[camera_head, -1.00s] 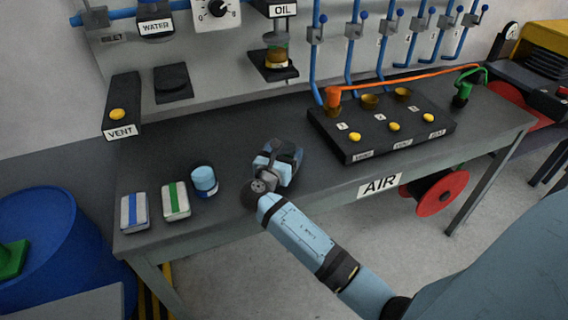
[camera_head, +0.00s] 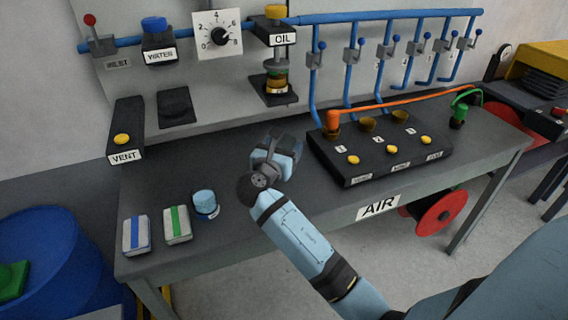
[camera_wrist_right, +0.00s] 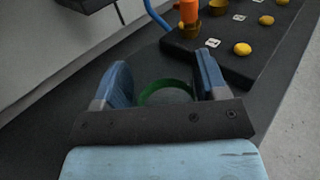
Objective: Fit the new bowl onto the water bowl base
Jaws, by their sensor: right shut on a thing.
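My right gripper (camera_head: 277,152) is above the bench, left of the black AIR panel, with its fingers pointing away from the head camera. In the right wrist view, it (camera_wrist_right: 164,78) is shut on the bowl, seen as a green, see-through rim (camera_wrist_right: 152,89) between the blue fingers. The gripper hides the bowl in the head view. The water unit (camera_head: 158,52) has a blue cap and a WATER label on the blue pipe. A dark square bracket with a round top (camera_head: 174,106) is on the panel below it, with nothing on it. My left gripper is not in view.
A light blue cup (camera_head: 206,203) and two packs, blue-striped (camera_head: 136,236) and green-striped (camera_head: 178,225), are at the bench's left front. The VENT box (camera_head: 125,131) and oil unit (camera_head: 277,82) flank the bracket. An orange hose (camera_head: 400,104) crosses the black panel (camera_head: 385,160).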

